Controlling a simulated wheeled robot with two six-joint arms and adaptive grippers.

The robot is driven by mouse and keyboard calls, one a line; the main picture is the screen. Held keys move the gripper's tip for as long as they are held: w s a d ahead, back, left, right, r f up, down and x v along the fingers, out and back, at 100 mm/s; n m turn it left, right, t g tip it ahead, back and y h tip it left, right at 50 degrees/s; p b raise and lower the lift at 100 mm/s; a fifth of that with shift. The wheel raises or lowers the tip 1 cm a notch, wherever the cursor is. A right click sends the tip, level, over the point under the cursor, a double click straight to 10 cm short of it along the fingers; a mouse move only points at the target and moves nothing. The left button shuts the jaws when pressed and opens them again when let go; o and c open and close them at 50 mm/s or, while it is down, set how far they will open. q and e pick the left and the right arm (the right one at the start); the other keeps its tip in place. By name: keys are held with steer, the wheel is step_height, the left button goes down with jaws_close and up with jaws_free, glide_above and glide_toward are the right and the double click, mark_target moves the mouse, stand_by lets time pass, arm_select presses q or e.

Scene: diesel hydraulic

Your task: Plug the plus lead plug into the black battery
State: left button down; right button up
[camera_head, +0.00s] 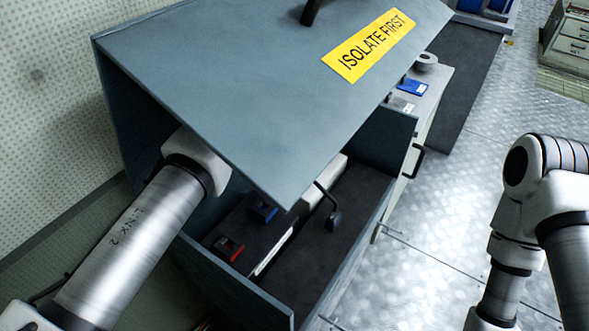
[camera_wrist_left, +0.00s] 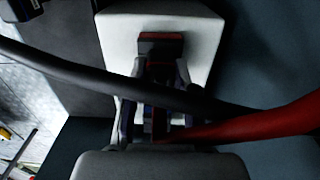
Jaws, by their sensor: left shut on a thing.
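In the left wrist view my left gripper (camera_wrist_left: 157,116) is shut on what looks like the plus lead plug (camera_wrist_left: 160,128), where a red cable (camera_wrist_left: 265,124) comes in. Ahead of the fingers is a white block (camera_wrist_left: 202,40) with a dark red socket (camera_wrist_left: 161,45); contact cannot be told. My right gripper is out of view.
The lid (camera_head: 235,75) with its yellow sign (camera_head: 369,45) overhangs the box. A black cable (camera_wrist_left: 90,82) crosses over my left fingers. A dark lead end (camera_head: 333,220) hangs at the box's right part. Metal floor (camera_head: 445,215) lies clear to the right.

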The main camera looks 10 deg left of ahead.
arm_select(q)
steer(key=shift+r+p, duration=0.3)
steer(key=shift+r, duration=0.6)
steer(key=shift+r+p, duration=0.35)
steer(key=shift+r, duration=0.45)
steer(key=shift+r, duration=0.1)
steer(key=shift+r+p, duration=1.15)
steer(key=shift+r, duration=0.8)
steer(key=shift+f, duration=0.1)
